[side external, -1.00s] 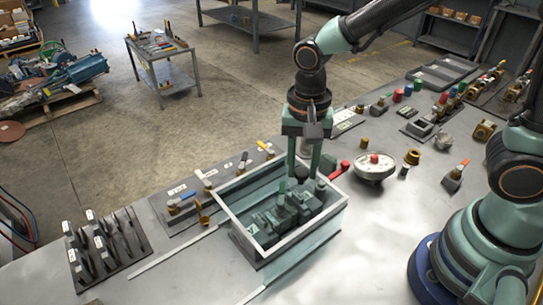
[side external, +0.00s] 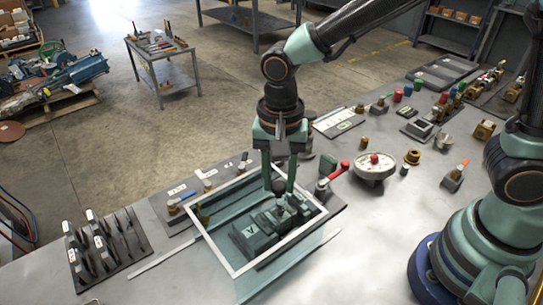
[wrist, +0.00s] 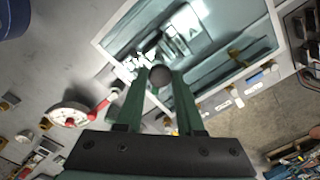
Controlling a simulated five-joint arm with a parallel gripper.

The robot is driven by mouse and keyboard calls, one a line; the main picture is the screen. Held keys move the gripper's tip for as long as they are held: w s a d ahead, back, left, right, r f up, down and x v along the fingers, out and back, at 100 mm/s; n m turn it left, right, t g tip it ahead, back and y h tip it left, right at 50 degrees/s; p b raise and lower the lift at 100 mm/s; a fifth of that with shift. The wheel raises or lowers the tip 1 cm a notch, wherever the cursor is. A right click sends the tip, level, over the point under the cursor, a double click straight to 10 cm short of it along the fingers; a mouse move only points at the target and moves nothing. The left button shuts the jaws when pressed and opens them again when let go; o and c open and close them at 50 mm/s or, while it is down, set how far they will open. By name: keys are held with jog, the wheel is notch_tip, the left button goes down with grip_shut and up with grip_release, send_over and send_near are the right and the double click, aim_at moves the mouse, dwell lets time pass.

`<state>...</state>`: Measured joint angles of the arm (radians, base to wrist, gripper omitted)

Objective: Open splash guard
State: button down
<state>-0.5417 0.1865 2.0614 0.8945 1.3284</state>
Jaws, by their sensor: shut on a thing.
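The splash guard is a clear pane in a pale rectangular frame (side external: 207,242), lying over grey-green blocks (side external: 250,238) on the bench in the side view. Its frame also shows in the wrist view (wrist: 110,62), with the blocks seen partly through it. My gripper (side external: 279,184) points down at the guard's far right part. Its two green fingers are shut on a dark round knob (wrist: 160,76), which sits between the fingertips in the wrist view. Whether the knob is joined to the pane is hard to tell.
A red-handled lever (side external: 334,174) stands close to the right of my gripper, with a round dial (side external: 375,166) beyond it. A rack of upright levers (side external: 105,243) is at the left. Labelled valves (side external: 190,197) line the back edge.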

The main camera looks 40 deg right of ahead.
jog(key=a, duration=1.4)
jog(key=c, duration=0.5)
grip_release()
jog(key=shift+d, duration=0.1)
notch_tip(320, 180, up, 12)
jog(key=shift+r, duration=0.1)
